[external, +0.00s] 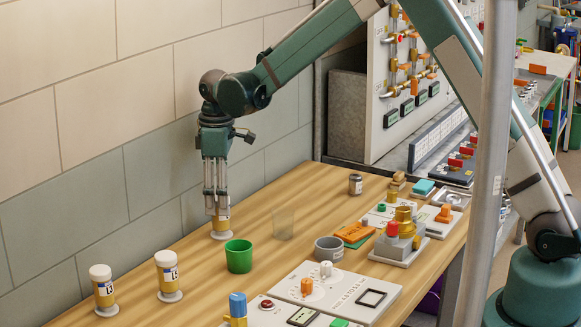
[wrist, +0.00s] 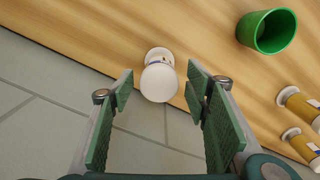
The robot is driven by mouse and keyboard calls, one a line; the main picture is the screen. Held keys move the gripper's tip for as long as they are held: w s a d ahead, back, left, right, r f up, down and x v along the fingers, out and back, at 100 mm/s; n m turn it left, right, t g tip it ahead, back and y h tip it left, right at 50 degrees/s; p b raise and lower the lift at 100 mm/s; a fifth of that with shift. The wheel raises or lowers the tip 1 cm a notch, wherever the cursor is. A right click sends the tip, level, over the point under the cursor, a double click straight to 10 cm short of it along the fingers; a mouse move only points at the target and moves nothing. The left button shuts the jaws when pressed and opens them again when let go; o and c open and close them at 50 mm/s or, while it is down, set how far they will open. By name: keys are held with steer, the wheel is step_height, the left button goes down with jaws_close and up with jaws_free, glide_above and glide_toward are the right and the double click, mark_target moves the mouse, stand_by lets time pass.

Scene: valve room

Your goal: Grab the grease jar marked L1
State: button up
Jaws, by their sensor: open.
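A grease jar (external: 221,226) with a yellow body and white base stands upright on the wooden table beneath my gripper (external: 216,208). My fingers cover its upper part in the external view, and its marking cannot be read. In the wrist view its white lid (wrist: 159,82) lies between my two open, green-padded fingers, with a gap on each side. Two similar white-lidded jars stand at the front left, one nearer the edge (external: 104,291) and one to its right (external: 168,276). Their labels start with L, but the digits are unclear. Both also show at the right of the wrist view (wrist: 301,106) (wrist: 302,144).
A green cup (external: 239,257) stands just in front of the jar under my gripper. A clear glass (external: 283,224) and a grey cup (external: 328,250) stand to the right. Panels with knobs (external: 335,290) fill the front right. The tiled wall (external: 150,170) is close behind.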

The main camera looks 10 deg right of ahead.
steer(key=shift+f, duration=2.55)
steer(key=c, duration=1)
